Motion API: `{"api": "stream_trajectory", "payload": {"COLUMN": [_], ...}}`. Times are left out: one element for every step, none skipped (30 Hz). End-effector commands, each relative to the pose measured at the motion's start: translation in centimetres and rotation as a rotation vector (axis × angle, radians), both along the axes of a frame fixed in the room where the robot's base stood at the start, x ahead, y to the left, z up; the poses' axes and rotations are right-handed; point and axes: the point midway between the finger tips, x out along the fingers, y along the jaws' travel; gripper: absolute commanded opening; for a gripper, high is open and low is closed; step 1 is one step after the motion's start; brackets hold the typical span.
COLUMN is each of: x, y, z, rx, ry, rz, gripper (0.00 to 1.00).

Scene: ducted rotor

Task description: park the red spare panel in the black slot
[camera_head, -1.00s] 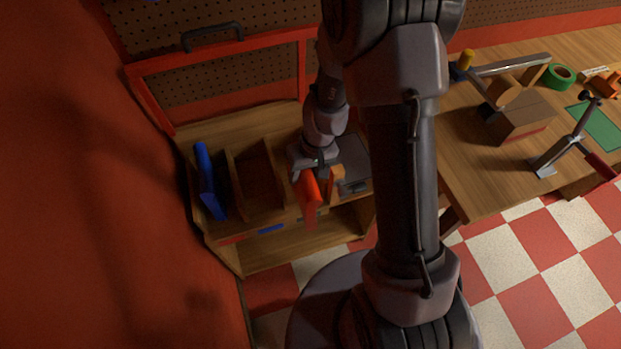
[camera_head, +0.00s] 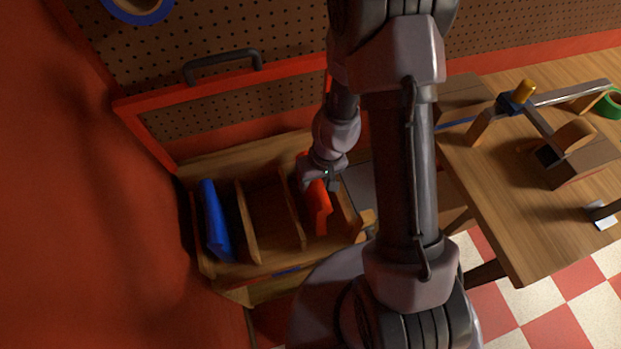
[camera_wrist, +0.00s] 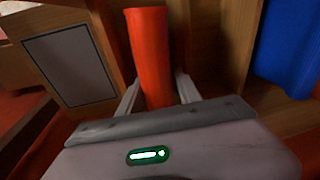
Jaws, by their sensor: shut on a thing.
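The red panel (camera_head: 319,212) stands on edge at the right-hand part of the wooden rack (camera_head: 258,268). My gripper (camera_head: 321,184) is shut on its upper edge. In the wrist view the red panel (camera_wrist: 150,50) runs away between my two fingers (camera_wrist: 155,92), with wooden walls on both sides. It appears to be over or within the rack's right compartment; I cannot tell how deep it sits or whether it touches the bottom. No black marking clearly identifies the black slot in these views.
A blue panel (camera_head: 215,222) leans in the left compartment. Dividers (camera_head: 247,222) separate empty compartments. A grey plate with a dark border (camera_wrist: 70,66) lies beside the right compartment. A workbench (camera_head: 500,215) stands to the right, with a pegboard wall (camera_head: 250,30) behind.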

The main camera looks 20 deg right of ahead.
Motion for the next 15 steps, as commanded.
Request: {"api": "stream_trajectory", "payload": {"x": [-0.01,-0.01,0.0,0.01,0.01,0.02,0.01,0.02,0.02,0.02,0.03,0.01,0.01,0.01,0.01], "y": [-0.03,-0.03,-0.02,-0.02,-0.02,-0.02,-0.03,-0.02,-0.02,-0.02,-0.02,-0.02,-0.01,-0.01,-0.01], "z": [-0.77,-0.53,-0.32,-0.27,-0.25,-0.25,-0.31,-0.41,-0.54,-0.62,-0.7,-0.57,-0.54,-0.53,-0.53], "rx": [0.0,0.0,0.0,0.0,0.0,0.0,0.0,0.0,0.0,0.0,0.0,0.0,0.0,0.0,0.0], "ry": [-0.001,-0.001,-0.001,-0.001,-0.001,-0.001,-0.001,-0.002,-0.002,-0.002,-0.002,-0.001,-0.001,-0.001,-0.001], "rz": [0.0,0.001,0.001,0.001,0.001,0.001,0.001,0.0,0.0,0.0,0.0,0.0,0.0,0.0,0.0], "gripper": [0.0,0.0,0.0,0.0,0.0,0.0,0.0,0.0,0.0,0.0,0.0,0.49,0.55,0.61,0.63]}}
